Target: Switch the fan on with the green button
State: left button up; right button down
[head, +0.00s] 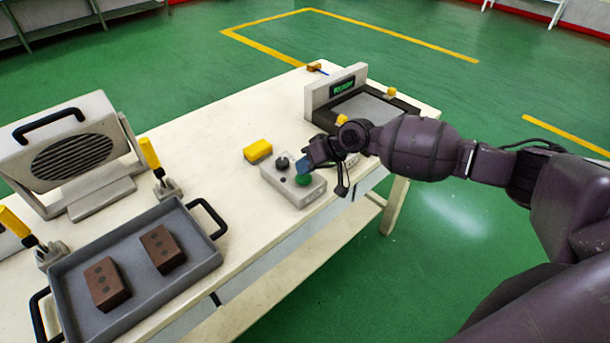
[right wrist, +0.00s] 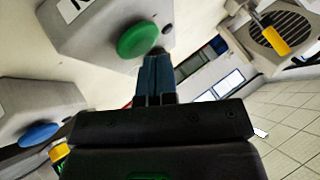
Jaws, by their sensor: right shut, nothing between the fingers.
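The green button (head: 303,180) sits on a grey control box (head: 294,194) near the table's front edge, beside a black knob (head: 282,163). It also shows in the right wrist view (right wrist: 138,40) as a large green dome. My right gripper (head: 299,167) is shut and empty, with its blue fingertips very close to the green button. In the right wrist view the fingertips (right wrist: 158,62) show just below the button's edge; I cannot tell whether they touch it. The fan (head: 72,158), a grey unit with a round dark grille and black handle, stands at the table's left. My left gripper is out of view.
A grey tray (head: 190,283) with two brown blocks (head: 162,249) lies front left, near yellow-handled clamps (head: 150,152). A yellow block (head: 258,151) lies behind the control box. A device with a green display (head: 343,87) stands at the far right end. The table's middle is clear.

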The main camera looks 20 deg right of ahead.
dwell(0.4)
jog(key=shift+f, duration=0.45)
dwell(0.3)
jog(key=shift+r, duration=0.45)
